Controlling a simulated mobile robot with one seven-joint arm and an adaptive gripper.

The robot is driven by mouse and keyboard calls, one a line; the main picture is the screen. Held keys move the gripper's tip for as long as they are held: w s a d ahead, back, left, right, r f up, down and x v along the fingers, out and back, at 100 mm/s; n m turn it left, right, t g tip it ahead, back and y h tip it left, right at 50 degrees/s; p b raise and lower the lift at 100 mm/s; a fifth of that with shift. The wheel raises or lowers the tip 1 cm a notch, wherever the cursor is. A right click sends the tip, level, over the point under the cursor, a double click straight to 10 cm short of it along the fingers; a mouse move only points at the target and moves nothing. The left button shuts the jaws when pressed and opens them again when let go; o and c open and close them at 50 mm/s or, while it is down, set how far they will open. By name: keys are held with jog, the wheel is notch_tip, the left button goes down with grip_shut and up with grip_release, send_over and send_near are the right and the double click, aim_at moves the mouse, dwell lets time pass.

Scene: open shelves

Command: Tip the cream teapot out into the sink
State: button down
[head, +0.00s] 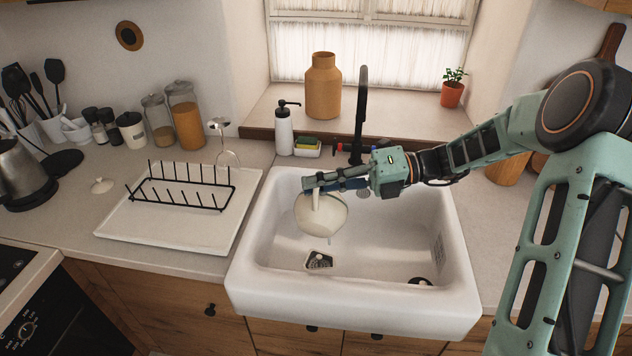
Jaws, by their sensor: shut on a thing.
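The cream teapot (318,217) hangs over the left part of the white sink (256,286), tilted. A thin pale streak shows below it, above the sink floor; I cannot tell whether it is liquid. My gripper (315,184) is shut on the teapot at its upper side, reaching in from the right. The gripper hides part of the teapot's top. A small cream lid (102,185) lies on the counter at the left, apart from the teapot.
A black tap (361,110) stands behind the sink, close to my gripper. A black dish rack (180,190) sits on a white drainboard (165,232) to the left. A soap bottle (284,133) and a sponge holder (307,149) stand behind the sink.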

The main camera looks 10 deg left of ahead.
jog(key=shift+w+r+p, duration=0.2)
jog(key=shift+r+p, duration=0.15)
jog(key=shift+p, duration=0.15)
jog(key=shift+w+r+p, duration=0.15)
jog(key=shift+w+p, duration=0.15)
jog(key=shift+p, duration=0.25)
jog(key=shift+w+d+r+m+p, duration=0.15)
jog(key=shift+w+m+p, duration=0.2)
jog(key=shift+p, duration=0.2)
jog(key=shift+w+r+m+p, duration=0.25)
jog(key=shift+w+p, duration=0.2)
jog(key=shift+p, duration=0.1)
jog(key=w+d+r+m+y, duration=0.1)
jog(key=w+m, duration=0.5)
jog(key=w, duration=0.6)
jog(key=shift+w+d+m+g+y, duration=0.15)
jog(key=shift+d+m+g+y, duration=0.2)
jog(key=shift+d+y, duration=0.55)
jog(key=shift+a+r, duration=0.1)
jog(key=shift+a, duration=0.15)
jog(key=shift+w+d+m+y+b, duration=0.15)
jog(key=shift+w+m+y+b, duration=0.15)
jog(key=shift+w+b, duration=0.35)
